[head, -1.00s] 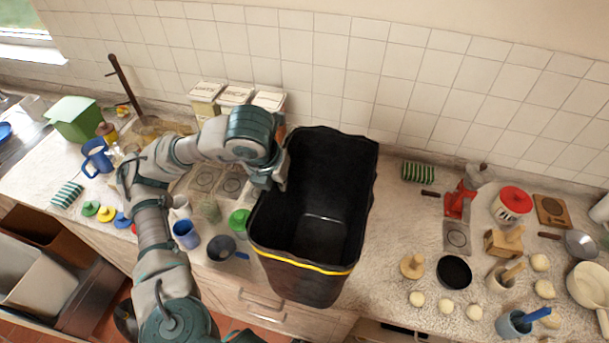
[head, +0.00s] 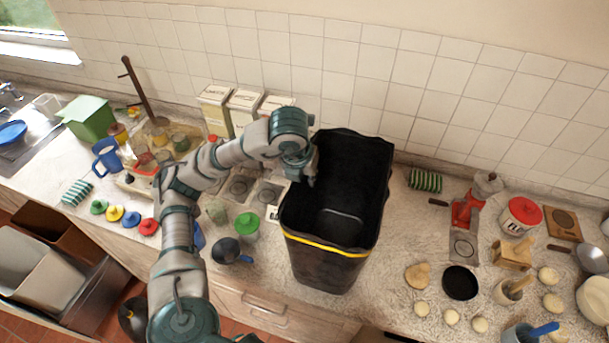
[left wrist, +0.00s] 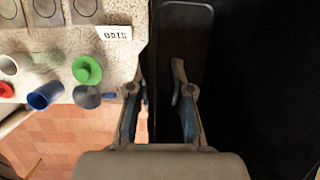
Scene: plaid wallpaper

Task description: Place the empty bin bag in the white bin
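In the left wrist view, one finger of the left gripper (left wrist: 158,85) is outside the bag (left wrist: 255,80) and the other inside; the pinched wall is partly hidden. An open whitish bin (head: 30,262) stands low at the left, below the counter, beside a brown bin (head: 55,232) and a grey one (head: 85,300). My right gripper is not in view.
The counter (head: 385,280) is crowded. Left are a green box (head: 88,117), a blue jug (head: 106,157) and colored lids; right are a red-lidded jar (head: 522,215) and a black dish (head: 460,283). The tiled wall closes the back.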

